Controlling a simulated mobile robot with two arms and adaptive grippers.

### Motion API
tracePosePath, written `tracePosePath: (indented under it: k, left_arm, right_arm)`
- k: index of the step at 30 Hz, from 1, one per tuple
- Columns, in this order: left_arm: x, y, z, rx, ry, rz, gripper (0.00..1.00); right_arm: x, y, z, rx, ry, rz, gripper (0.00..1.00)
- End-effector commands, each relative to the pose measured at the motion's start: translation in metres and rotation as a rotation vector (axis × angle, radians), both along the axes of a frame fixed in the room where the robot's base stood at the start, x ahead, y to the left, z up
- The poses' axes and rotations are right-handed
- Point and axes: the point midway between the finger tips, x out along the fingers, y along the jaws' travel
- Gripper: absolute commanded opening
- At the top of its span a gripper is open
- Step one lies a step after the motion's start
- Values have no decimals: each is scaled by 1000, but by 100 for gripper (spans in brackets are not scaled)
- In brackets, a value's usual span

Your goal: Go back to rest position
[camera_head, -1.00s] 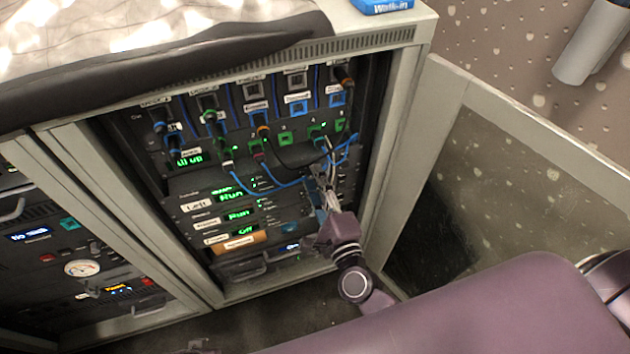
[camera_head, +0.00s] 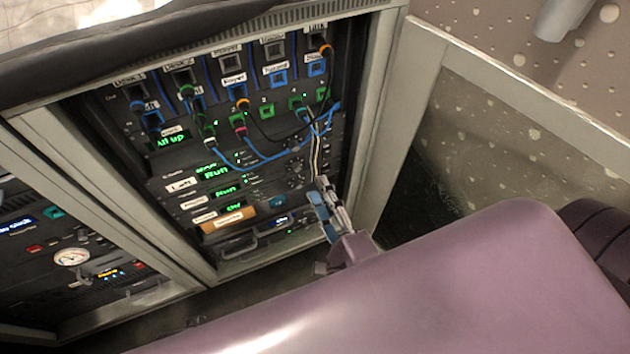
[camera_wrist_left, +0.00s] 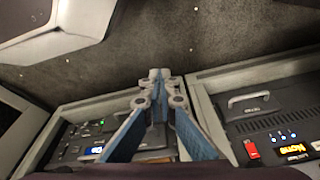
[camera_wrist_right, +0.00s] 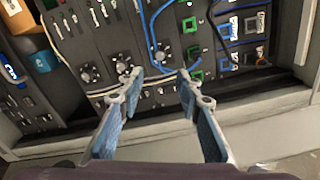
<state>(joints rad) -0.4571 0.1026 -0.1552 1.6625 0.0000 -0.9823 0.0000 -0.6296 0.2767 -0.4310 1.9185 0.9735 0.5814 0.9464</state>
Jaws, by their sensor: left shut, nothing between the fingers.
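My right gripper (camera_head: 322,193) is in front of the lower right part of the rack with patch sockets (camera_head: 268,213). In the right wrist view its two blue-padded fingers (camera_wrist_right: 160,77) stand apart with nothing held between them. My left gripper (camera_wrist_left: 160,76) shows in the left wrist view, with its fingertips together and empty. It points over the dark floor, with rack fronts below it in that picture. I cannot make it out in the head view.
Blue cables (camera_head: 262,160) loop across the rack front, above the right gripper. A second cabinet with a gauge (camera_head: 72,257) stands at left. A framed panel (camera_head: 480,130) stands open at right.

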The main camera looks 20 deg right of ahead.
Motion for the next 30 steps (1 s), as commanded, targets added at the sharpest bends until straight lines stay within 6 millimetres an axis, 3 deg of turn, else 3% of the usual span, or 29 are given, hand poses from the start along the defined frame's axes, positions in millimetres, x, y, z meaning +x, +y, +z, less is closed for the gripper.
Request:
tracePosePath:
  k: [19,23,30]
  left_arm:
    - [1,-1,3,-1,-3,0,0]
    - [7,-1,19,-2,-12,2,0]
    - [19,-2,73,-4,-35,5,0]
  right_arm:
    - [1,5,2,-18,1,20,32]
    - [7,31,9,-126,8,127,32]
    - [5,94,8,-575,49,466,32]
